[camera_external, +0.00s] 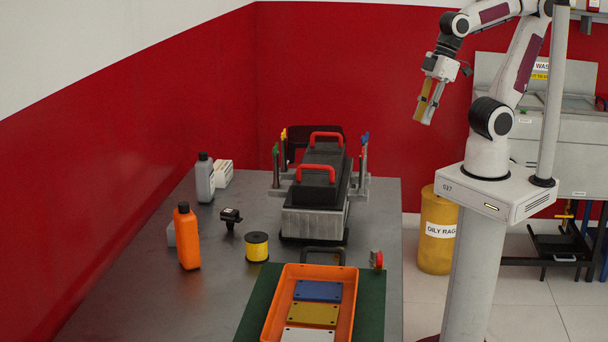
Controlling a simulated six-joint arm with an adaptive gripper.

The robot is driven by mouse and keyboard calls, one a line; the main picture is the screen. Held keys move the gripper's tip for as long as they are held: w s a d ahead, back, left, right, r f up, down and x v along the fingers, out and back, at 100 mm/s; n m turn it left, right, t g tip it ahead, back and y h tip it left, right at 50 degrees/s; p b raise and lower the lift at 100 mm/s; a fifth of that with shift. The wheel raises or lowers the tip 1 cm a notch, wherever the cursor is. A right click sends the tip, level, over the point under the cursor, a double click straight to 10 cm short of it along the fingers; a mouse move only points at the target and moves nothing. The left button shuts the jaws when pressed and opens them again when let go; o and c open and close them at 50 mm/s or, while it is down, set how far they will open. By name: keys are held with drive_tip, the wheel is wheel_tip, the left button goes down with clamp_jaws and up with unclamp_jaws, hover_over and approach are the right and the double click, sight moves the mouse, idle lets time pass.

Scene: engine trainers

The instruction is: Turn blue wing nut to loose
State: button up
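The blue wing nut (365,138) sits on top of an upright post at the back right of the engine trainer (315,218), which stands on the grey table. It is small in this view, and its exact angle cannot be made out. My gripper (424,121) hangs in the air to the right of the trainer, higher in the picture than the blue wing nut and clear of it. Its yellowish fingers point down and hold nothing that I can see. The gap between them is too small to judge.
Red (362,153), green (276,149) and yellow (284,134) wing nuts top the other posts. Red handles (316,168) rise from the trainer's dark cover. An orange tray (267,327) with plates, bottles (188,238) and a yellow spool (257,247) stand nearer the camera.

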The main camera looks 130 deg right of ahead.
drive_tip(key=s+a+r+n+t, duration=0.1)
drive_tip(key=s+a+n, duration=0.1)
drive_tip(key=a, duration=0.4)
drive_tip(key=shift+s+a+r+n+y, duration=0.15)
drive_tip(key=shift+a+r+n+y, duration=0.25)
drive_tip(key=shift+n, duration=0.2)
drive_tip(key=shift+d, duration=0.1)
idle(0.4)
